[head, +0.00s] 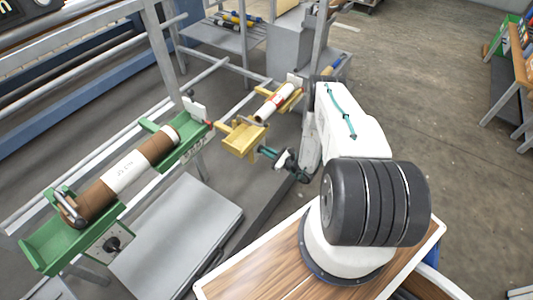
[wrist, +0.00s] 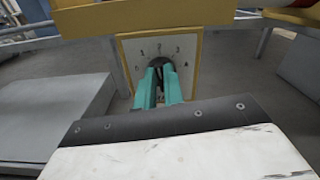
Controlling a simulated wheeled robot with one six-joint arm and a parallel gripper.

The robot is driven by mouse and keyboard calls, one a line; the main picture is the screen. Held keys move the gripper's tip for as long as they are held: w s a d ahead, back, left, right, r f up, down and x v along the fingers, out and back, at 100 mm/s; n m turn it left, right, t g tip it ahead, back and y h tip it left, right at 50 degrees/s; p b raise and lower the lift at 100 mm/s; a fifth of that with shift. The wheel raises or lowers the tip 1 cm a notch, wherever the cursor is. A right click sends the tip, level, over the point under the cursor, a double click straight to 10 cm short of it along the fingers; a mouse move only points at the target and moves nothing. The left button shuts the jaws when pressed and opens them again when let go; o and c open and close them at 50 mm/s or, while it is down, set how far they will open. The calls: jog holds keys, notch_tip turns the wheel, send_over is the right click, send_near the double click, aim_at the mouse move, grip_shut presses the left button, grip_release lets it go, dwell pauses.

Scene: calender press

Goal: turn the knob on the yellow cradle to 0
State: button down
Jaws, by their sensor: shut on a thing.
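The yellow cradle (head: 243,141) stands beyond my arm in the head view and holds a pale roll (head: 276,103). In the wrist view its yellow body (wrist: 140,17) spans the top. Below it is a pale dial plate (wrist: 188,48) with the numbers 1, 2 and 3 along the top and a 4 at the right; a mark at the left is unclear. My gripper (wrist: 160,75) has its teal fingers shut on the dark knob (wrist: 160,66) at the plate's middle. The fingers hide most of the knob, so I cannot tell where it points. In the head view my gripper (head: 265,152) reaches the cradle's near side.
A green cradle (head: 48,249) with a brown and white roll (head: 130,173) and its own dial stands at the left. A grey box (head: 178,240) lies below it. A wooden-topped surface (head: 270,275) is under my arm. The floor at the right is open.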

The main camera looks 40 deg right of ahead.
jog(key=shift+s+a+f+n, duration=0.15)
jog(key=shift+f+n, duration=0.05)
jog(key=shift+n, duration=2.15)
jog(key=shift+s+a+f+n, duration=0.1)
jog(key=shift+a+f+n, duration=0.1)
jog(key=shift+n, duration=2.2)
jog(key=shift+s+a+f+n, duration=0.15)
jog(key=shift+f+n, duration=0.05)
jog(key=shift+n, duration=2.15)
jog(key=c, duration=1.5)
grip_release()
jog(key=shift+w+d+r, duration=0.1)
